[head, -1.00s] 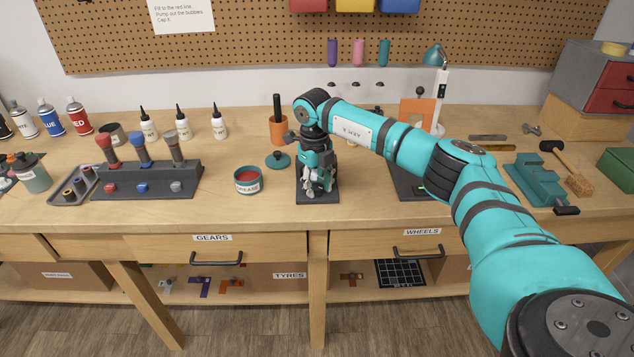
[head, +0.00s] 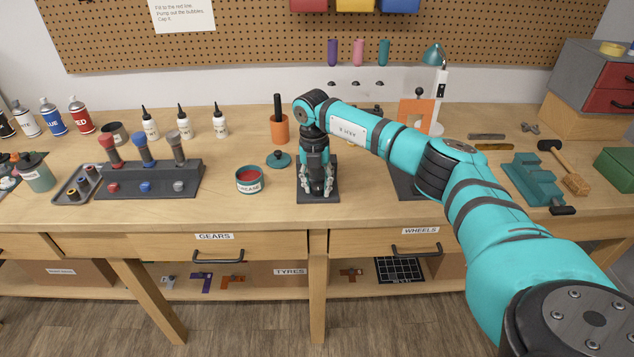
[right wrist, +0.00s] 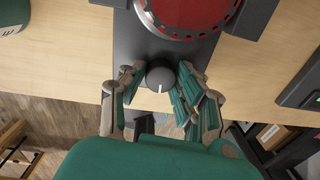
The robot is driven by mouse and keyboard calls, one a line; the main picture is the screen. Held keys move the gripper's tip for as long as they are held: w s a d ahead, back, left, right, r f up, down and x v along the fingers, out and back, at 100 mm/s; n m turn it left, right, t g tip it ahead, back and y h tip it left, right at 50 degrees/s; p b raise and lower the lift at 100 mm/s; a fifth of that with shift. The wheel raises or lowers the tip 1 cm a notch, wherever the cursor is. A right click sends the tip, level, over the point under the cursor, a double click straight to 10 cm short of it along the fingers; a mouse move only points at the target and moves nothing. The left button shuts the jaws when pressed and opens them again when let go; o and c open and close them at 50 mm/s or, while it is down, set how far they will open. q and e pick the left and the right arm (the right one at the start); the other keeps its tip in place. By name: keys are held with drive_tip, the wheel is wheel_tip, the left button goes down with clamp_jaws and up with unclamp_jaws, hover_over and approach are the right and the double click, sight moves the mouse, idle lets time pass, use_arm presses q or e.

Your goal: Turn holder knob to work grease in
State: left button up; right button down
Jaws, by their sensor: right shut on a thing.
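The dark holder (head: 333,180) stands on the bench, mostly hidden in the head view by my right gripper (head: 317,192), which points straight down over it. In the right wrist view, the round dark knob (right wrist: 160,76) has a white pointer line, aimed toward the bottom of the picture. The fingers of my right gripper (right wrist: 160,84) are closed in on both sides of this knob. A red round part (right wrist: 192,10) with a toothed-looking rim sits in the holder just beyond the knob. An open grease tin (head: 249,180) with red contents stands left of the holder. My left gripper is not in view.
A teal lid (head: 279,159) lies behind the tin, near an orange cup (head: 279,129). A rack (head: 150,180) with colored-handled tools is at left. A teal vise (head: 535,180) is at right. The bench's front edge is close to the holder.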

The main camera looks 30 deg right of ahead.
sight(315, 185)
drive_tip(key=shift+r+m, duration=0.1)
drive_tip(key=shift+m, duration=0.2)
drive_tip(key=c, duration=0.9)
unclamp_jaws()
drive_tip(key=shift+c, duration=0.2)
wheel_tip(315, 185, up, 12)
drive_tip(key=shift+w+a, duration=0.2)
